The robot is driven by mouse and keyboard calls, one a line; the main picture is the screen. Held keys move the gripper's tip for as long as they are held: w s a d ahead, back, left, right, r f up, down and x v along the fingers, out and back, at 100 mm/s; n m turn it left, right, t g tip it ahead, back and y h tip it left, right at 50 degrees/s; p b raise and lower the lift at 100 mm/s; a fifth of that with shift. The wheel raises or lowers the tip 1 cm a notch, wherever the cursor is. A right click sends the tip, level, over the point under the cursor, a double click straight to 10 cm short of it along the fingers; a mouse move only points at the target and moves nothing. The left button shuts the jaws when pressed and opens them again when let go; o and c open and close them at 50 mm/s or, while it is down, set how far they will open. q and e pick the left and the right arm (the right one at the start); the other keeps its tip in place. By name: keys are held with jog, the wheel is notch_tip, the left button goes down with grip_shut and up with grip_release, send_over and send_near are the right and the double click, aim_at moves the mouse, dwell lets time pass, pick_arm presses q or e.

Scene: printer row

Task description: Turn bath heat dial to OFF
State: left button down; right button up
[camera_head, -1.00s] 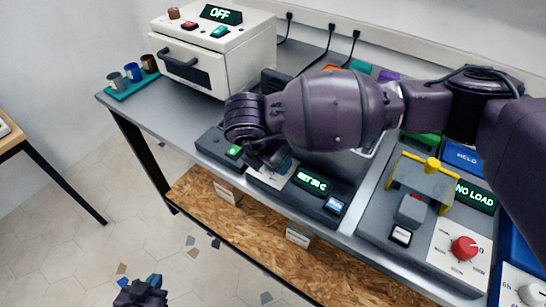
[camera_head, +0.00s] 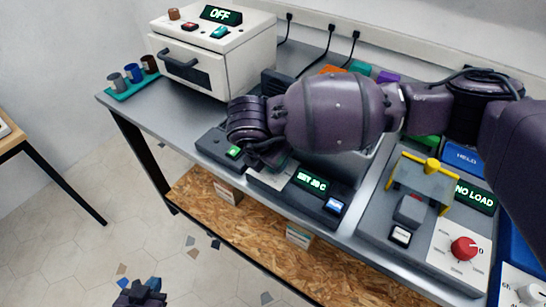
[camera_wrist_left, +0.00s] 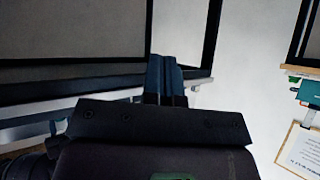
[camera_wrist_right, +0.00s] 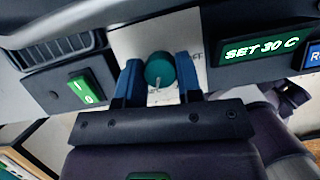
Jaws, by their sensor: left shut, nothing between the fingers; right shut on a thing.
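The bath heat dial (camera_wrist_right: 160,69) is a round teal knob on a white plate in the right wrist view. My right gripper (camera_wrist_right: 159,78) is shut on it, with one blue finger at each side. The bath's display (camera_wrist_right: 262,49) beside it reads SET 30 C; the display also shows in the head view (camera_head: 312,181). In the head view my right arm hides the dial. My left gripper (camera_head: 140,291) is low at the bottom left of the head view, away from the bench. In the left wrist view its blue fingers (camera_wrist_left: 164,72) are together and empty.
A green rocker switch (camera_wrist_right: 87,89) sits left of the dial in the right wrist view. A white oven (camera_head: 215,55) with an OFF display stands at the bench's far end. A scale-like device with a red knob (camera_head: 464,247) and NO LOAD display stands to the right.

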jog(key=shift+r+n+t+y+p, duration=0.1)
jog(key=shift+n+t+y+p, duration=0.25)
jog(key=shift+n, duration=0.55)
jog(key=n+y+p, duration=0.1)
jog(key=n, duration=0.2)
jog(key=shift+d+n, duration=0.15)
jog(key=shift+n, duration=0.15)
jog(key=n+y, duration=0.1)
jog(key=n, duration=0.1)
jog(key=shift+n, duration=0.3)
jog(key=n+y, duration=0.1)
jog(key=n, duration=0.2)
jog(key=shift+n+y, duration=0.3)
jog(key=shift+y, duration=0.05)
jog(key=n+y, duration=0.1)
jog(key=n, duration=0.2)
jog(key=shift+d+n, duration=0.1)
jog(key=shift+n, duration=0.2)
jog(key=shift+n+g+y+b, duration=0.45)
jog(key=shift+n+g, duration=0.4)
jog(key=shift+n, duration=0.95)
jog(key=o, duration=0.9)
